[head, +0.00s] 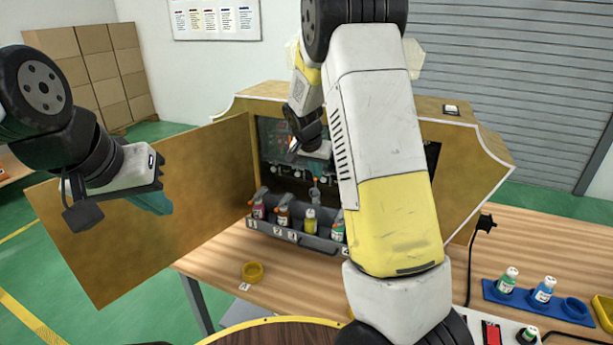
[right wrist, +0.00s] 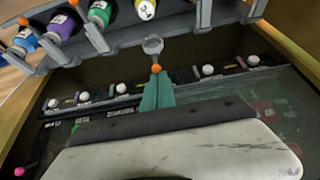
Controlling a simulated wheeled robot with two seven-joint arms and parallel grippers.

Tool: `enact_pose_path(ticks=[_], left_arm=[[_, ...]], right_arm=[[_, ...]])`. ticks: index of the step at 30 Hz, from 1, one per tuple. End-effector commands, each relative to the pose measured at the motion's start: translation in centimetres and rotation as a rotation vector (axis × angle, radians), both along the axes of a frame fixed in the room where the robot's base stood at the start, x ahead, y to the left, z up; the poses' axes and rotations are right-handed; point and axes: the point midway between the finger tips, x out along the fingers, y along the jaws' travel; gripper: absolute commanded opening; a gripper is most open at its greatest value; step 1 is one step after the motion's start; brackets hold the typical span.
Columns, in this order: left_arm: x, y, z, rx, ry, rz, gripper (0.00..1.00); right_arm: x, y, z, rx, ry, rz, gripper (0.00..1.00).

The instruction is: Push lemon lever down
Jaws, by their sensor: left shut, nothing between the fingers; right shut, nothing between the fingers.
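The wooden vending machine (head: 470,160) has a grey tray (head: 290,238) of coloured bottles. The lever (head: 316,182) behind the yellow bottle (head: 309,222) has an orange tip and points up. I take it for the lemon lever, though no label is readable. It also shows in the right wrist view (right wrist: 154,48), its orange tip at the teal fingertips of my right gripper (right wrist: 157,88); I cannot tell whether they touch. That gripper is shut and empty, inside the machine. My left gripper (head: 150,200) is shut and empty in front of the open door.
The open door panel (head: 150,220) stands out to the left. My right arm hides part of the machine. A blue holder (head: 520,298) with bottles is at the right, near a black cable (head: 470,265).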

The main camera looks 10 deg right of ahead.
Motion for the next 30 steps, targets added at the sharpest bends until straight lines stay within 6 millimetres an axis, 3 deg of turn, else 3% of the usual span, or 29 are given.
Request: enact_pose_path(ticks=[30], left_arm=[[0.0,0.0,0.0,0.0,0.0,0.0,0.0]], right_arm=[[-1.5,1.0,-0.3,0.0,0.0,0.001,0.0]])
